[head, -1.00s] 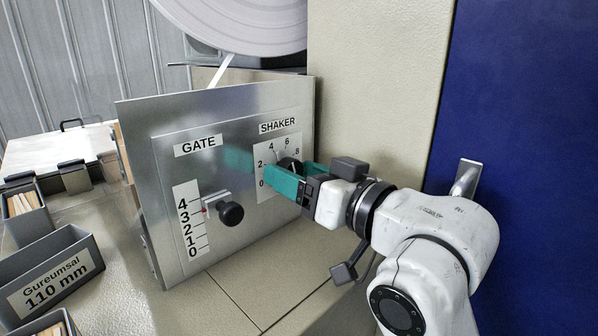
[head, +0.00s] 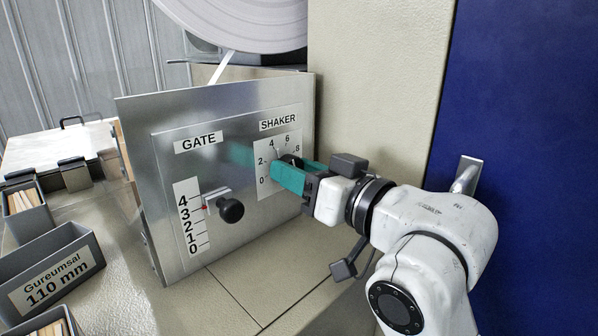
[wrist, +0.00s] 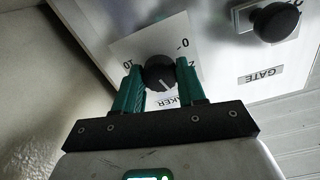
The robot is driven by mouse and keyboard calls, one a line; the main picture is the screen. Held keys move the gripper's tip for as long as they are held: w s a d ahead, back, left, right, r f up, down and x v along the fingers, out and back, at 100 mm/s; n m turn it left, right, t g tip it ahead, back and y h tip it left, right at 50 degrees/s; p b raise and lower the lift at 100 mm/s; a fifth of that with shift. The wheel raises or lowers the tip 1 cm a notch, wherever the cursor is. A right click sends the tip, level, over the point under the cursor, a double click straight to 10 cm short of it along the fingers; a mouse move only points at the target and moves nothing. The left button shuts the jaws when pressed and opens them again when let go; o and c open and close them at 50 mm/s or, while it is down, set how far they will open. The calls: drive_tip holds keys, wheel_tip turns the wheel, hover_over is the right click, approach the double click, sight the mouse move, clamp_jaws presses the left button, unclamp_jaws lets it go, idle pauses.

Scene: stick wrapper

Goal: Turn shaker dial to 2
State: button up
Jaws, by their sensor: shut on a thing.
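The shaker dial (head: 290,159) is a black round knob on a white scale plate at the right of the metal panel, under the SHAKER label (head: 278,124). In the head view my gripper (head: 289,176) covers part of it. In the wrist view the dial (wrist: 158,74) sits between the two green fingers of my gripper (wrist: 160,80), which are shut on it. A pale line on the dial points to the lower right there. The scale's 2 (head: 260,162) and 4 (head: 271,143) show left of the dial; I cannot tell exactly which number the line meets.
The gate knob (head: 231,210), black on a slide with a red pointer near 3, stands out from the panel (head: 277,225) left of my gripper. A cream wall (head: 375,80) rises behind my wrist. Grey stick bins (head: 45,268) stand at the left.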

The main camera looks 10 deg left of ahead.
drive_tip(key=shift+f+n+b, duration=0.1)
drive_tip(key=shift+n+b, duration=3.4)
drive_tip(key=shift+n, duration=1.6)
drive_tip(key=o, duration=1.1)
drive_tip(key=shift+c, duration=0.2)
